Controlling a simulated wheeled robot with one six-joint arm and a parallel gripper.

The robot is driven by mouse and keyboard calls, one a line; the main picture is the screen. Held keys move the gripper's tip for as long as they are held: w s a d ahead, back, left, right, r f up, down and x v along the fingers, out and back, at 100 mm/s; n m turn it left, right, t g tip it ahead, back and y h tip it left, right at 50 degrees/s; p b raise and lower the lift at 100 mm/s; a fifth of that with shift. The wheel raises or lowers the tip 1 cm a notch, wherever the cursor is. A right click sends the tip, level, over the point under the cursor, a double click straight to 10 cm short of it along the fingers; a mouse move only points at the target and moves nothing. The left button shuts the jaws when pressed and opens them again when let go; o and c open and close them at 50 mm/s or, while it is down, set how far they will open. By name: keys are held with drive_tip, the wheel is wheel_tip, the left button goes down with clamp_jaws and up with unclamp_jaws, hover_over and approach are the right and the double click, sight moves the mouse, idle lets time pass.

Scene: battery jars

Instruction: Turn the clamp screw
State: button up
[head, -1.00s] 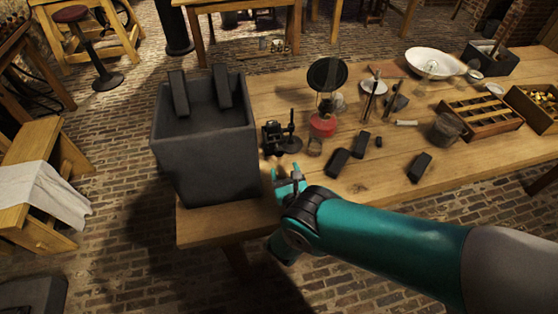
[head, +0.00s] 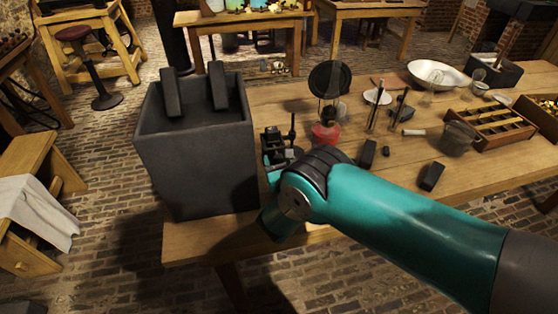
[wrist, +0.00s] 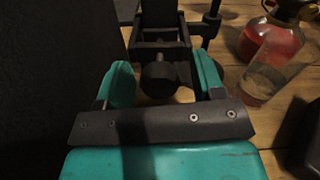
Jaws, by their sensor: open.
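The small black clamp (head: 275,146) stands on the wooden table, just right of the big grey jar. In the wrist view its dark frame (wrist: 160,47) fills the top middle. The dark round head of the clamp screw (wrist: 158,80) faces the wrist camera. My gripper (wrist: 164,76) is open, with one teal finger on each side of the screw head. I see a gap beside the head and cannot tell whether either finger touches it. In the head view my arm hides the jaws and the screw.
The grey jar (head: 197,165) stands close on the left, with two dark blocks at its top. A vessel of red liquid (head: 325,135) is close on the right, also in the wrist view (wrist: 272,42). Dark blocks (head: 367,154) lie farther right.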

drive_tip(key=c, duration=0.9)
